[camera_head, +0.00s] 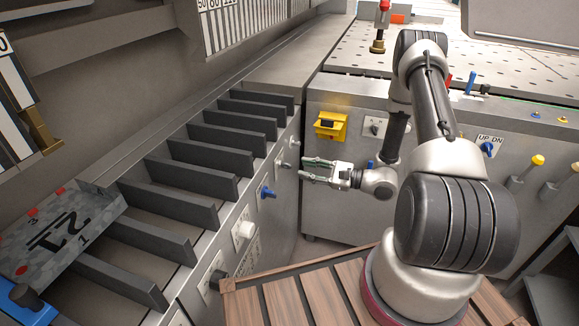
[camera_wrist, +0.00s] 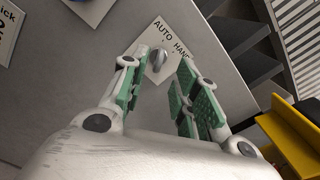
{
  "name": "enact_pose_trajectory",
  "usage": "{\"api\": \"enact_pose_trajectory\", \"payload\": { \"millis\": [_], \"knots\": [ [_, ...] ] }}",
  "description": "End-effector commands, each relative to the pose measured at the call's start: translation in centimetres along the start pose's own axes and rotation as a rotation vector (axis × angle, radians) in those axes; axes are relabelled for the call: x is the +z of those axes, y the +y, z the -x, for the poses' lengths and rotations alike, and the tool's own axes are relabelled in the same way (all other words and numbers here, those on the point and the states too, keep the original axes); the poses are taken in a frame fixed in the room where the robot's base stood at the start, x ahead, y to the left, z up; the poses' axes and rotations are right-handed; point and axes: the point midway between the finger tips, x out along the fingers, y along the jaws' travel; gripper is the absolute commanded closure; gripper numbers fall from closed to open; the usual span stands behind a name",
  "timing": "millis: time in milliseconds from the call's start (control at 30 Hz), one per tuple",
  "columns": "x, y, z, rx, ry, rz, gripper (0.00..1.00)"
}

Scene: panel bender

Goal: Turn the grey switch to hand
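The grey switch (camera_wrist: 160,60) sits on a white plate marked AUTO and HAND in the wrist view. Its grip lies nearly upright in the picture, its upper end towards the word AUTO. My gripper (camera_wrist: 158,68) is open, with one green-padded finger on each side of the switch in the picture. I cannot tell whether the fingers reach it or touch it. In the head view my gripper (camera_head: 304,170) points left at the slotted machine's side panel. A small grey knob (camera_head: 283,164) shows just left of the fingertips.
A blue knob (camera_head: 267,192) and a white knob (camera_head: 243,231) are on the same panel. A yellow box (camera_head: 330,125) sticks out above my gripper in the head view and also shows at the right of the wrist view (camera_wrist: 292,135). Dark dividers (camera_head: 190,205) line the machine.

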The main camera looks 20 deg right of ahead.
Motion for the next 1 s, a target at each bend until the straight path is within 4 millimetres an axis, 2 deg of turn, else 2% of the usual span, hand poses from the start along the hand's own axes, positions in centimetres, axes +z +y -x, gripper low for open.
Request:
{"api": "enact_pose_trajectory", "payload": {
  "millis": [200,333,500,700,733,900,1000],
  "knots": [
    [0.1,0.2,-3.9,0.006,-0.002,0.000,0.70],
    [0.1,0.2,-5.5,0.007,-0.001,-0.001,0.70],
    [0.1,0.1,-6.4,0.005,0.000,-0.002,0.70],
    [0.1,0.1,-6.5,0.005,0.000,-0.002,0.70],
    [0.1,0.1,-6.5,0.005,0.000,-0.002,0.71],
    [0.1,0.1,-6.4,0.005,0.000,-0.002,1.00],
    [0.1,0.1,-6.4,0.005,0.000,-0.002,1.00]
  ]
}}
